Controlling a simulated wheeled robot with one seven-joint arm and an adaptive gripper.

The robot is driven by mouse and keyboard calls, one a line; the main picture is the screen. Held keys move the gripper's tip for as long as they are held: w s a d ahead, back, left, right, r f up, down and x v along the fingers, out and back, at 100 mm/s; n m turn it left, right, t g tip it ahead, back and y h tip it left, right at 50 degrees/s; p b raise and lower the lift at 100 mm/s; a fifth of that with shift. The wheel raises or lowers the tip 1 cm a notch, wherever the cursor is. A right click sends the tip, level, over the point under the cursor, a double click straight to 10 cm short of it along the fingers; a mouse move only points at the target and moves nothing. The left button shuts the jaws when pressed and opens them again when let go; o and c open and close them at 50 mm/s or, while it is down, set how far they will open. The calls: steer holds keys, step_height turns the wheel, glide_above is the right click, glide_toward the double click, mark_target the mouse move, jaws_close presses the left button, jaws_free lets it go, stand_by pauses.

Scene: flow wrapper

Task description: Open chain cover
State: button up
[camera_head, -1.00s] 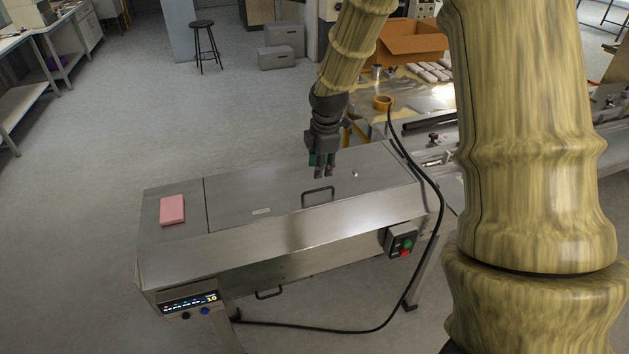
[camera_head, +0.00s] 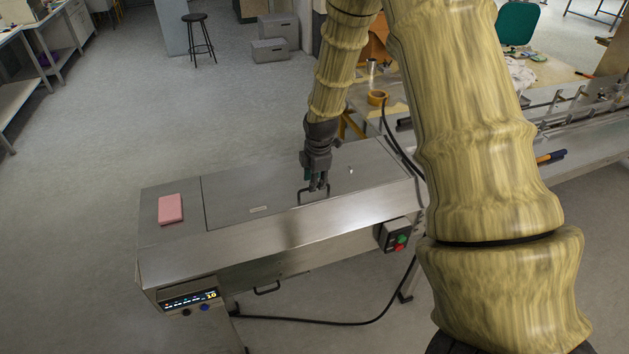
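The chain cover (camera_head: 235,215) is a flat grey metal lid on top of the machine's long housing, and it lies closed. Its dark bar handle (camera_head: 302,199) stands near the front edge of the lid, right of the middle. My gripper (camera_head: 317,188) points down right at the handle. Its fingers overlap the middle and right of the handle in this view and hide part of it. I cannot tell whether the fingers touch the handle or whether they are open or shut.
A pink block (camera_head: 171,209) lies on the housing's left end. A switch box (camera_head: 393,236) with red and green buttons is on the front right, near a black cable (camera_head: 330,322). A lower handle (camera_head: 266,290) and a lit display (camera_head: 190,299) are on the front.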

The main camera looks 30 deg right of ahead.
steer(key=shift+w+f, duration=0.2)
steer(key=shift+f, duration=0.85)
jaws_close()
